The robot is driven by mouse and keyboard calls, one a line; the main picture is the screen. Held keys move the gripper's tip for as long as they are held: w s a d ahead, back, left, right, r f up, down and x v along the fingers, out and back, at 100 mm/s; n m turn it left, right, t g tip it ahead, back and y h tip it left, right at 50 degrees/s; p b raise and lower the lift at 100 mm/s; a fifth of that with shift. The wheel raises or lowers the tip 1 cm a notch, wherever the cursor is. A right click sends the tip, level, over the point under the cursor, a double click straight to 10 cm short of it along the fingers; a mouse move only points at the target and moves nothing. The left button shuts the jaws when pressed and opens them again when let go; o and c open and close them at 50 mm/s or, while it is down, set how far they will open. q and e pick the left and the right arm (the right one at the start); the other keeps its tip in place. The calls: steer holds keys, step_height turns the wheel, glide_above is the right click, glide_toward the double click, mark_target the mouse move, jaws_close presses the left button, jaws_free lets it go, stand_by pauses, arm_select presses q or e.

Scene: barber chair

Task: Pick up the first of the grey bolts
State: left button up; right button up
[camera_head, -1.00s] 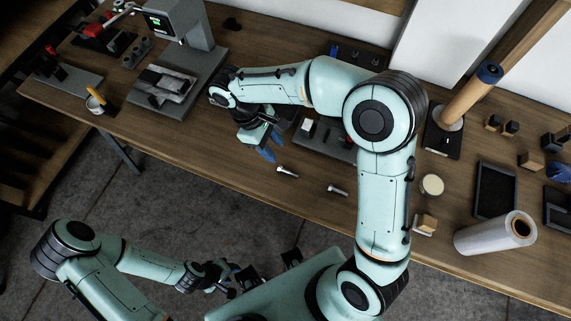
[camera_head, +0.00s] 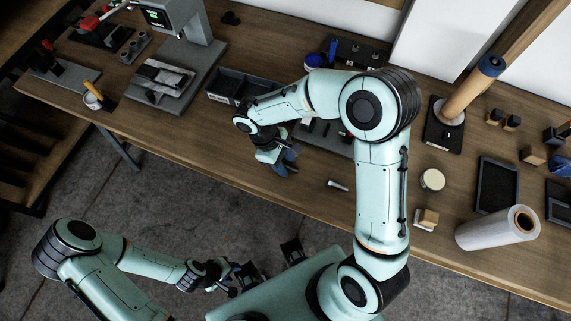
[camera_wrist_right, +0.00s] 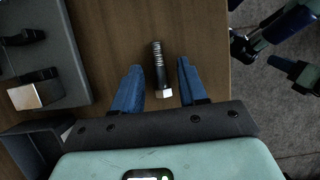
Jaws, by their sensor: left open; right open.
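A grey bolt (camera_wrist_right: 158,68) lies on the wooden bench in the right wrist view, between the two blue fingers of my right gripper (camera_wrist_right: 157,85). The fingers are open, one on each side of it, with gaps to both. In the head view my right gripper (camera_head: 284,162) is over the bench near its front edge and hides that bolt. A second grey bolt (camera_head: 338,185) lies on the bench to the right of it. My left gripper (camera_head: 243,278) is low at the left, away from the bench and above the floor.
A dark fixture plate (camera_head: 325,138) lies behind my right gripper; its edge also shows in the right wrist view (camera_wrist_right: 70,60). A black bin (camera_head: 222,92) stands to the left.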

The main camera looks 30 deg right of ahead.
jaws_close()
steer(key=shift+r, duration=0.15)
